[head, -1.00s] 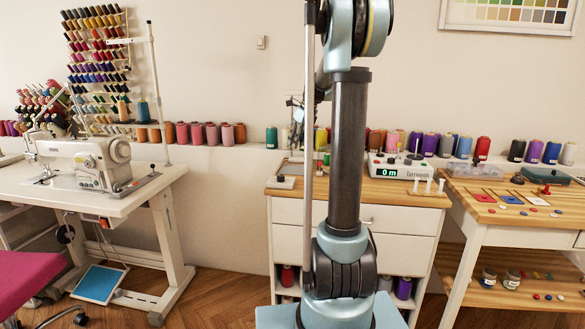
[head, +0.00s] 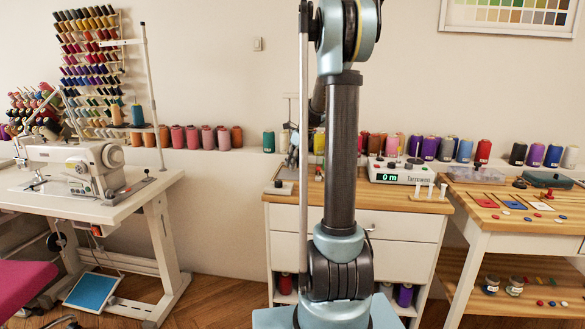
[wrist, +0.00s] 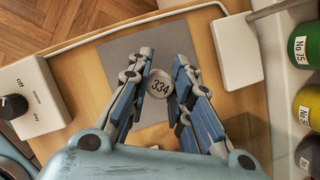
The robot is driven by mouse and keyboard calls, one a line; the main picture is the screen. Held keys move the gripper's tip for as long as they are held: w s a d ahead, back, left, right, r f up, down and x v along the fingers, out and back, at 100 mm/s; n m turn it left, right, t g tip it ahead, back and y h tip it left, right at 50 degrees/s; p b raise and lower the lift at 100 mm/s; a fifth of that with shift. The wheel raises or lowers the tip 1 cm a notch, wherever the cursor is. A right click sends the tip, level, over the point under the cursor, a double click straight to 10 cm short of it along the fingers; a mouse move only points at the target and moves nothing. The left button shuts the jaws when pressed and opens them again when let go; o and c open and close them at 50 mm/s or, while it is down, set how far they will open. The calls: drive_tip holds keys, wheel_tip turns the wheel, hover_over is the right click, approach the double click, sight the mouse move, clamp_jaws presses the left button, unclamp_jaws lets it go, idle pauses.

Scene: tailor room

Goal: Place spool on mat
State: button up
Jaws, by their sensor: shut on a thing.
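A spool (wrist: 160,84) with a pale round top marked 334 sits between the fingertips of my gripper (wrist: 160,88) in the wrist view. The fingers are shut on it from both sides. Under it is a grey square mat (wrist: 118,62) on a wooden top. The spool overlaps the mat in this view; I cannot tell whether it touches the mat or is held above it. The lower part of the spool is hidden. In the head view my arm covers most of this area, and the spool and mat are not clear there.
A control box (wrist: 30,98) with a knob stands left of the mat, and a white block (wrist: 236,50) right of it. Large thread cones (wrist: 305,45) stand along the right edge. A digital display box (head: 397,173) stands on the wooden counter (head: 400,202).

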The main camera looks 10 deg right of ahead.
drive_tip(key=shift+f, duration=0.85)
drive_tip(key=o, duration=0.8)
drive_tip(key=shift+c, duration=0.2)
